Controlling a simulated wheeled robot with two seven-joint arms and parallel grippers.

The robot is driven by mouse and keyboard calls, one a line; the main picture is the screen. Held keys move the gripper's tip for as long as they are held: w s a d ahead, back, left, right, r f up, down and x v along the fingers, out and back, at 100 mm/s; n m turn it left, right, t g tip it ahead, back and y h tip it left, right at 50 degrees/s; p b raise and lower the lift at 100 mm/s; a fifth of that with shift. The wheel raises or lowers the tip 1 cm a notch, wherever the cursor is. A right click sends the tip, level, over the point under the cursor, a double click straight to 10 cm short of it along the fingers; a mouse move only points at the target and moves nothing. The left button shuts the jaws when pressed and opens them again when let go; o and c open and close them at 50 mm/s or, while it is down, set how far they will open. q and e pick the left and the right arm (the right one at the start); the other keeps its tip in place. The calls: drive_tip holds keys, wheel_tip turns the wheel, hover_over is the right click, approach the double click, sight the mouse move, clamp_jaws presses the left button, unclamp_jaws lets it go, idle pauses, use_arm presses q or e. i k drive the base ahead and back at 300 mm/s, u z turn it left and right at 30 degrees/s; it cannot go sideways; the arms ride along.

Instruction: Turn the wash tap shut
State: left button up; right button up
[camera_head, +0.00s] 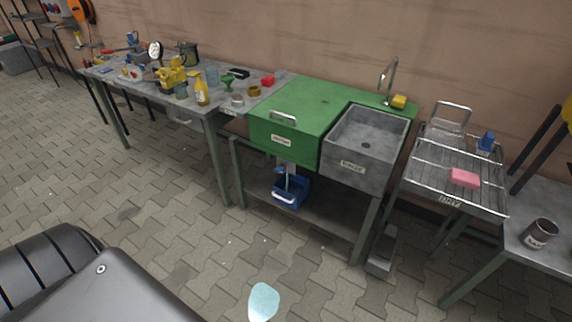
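The wash tap (389,78) is a grey, hooked spout that stands at the back edge of the green-topped wash stand (300,103). Its handle is too small to tell apart, and I cannot tell whether water runs. Below it is the grey sink basin (364,138), which looks empty and has a dark drain hole. Neither of my grippers shows in the head view.
A yellow sponge-like block (398,102) sits beside the tap. A wire drying rack (455,175) with a pink block (465,178) stands right of the sink. A cluttered grey workbench (150,90) stands left. A blue caddy (291,190) is below. The paved floor in front is mostly clear.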

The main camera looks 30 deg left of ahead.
sight(281, 169)
drive_tip(key=k, duration=0.65)
drive_tip(key=u, duration=0.4)
drive_tip(key=i, duration=1.55)
drive_tip(key=z, duration=0.45)
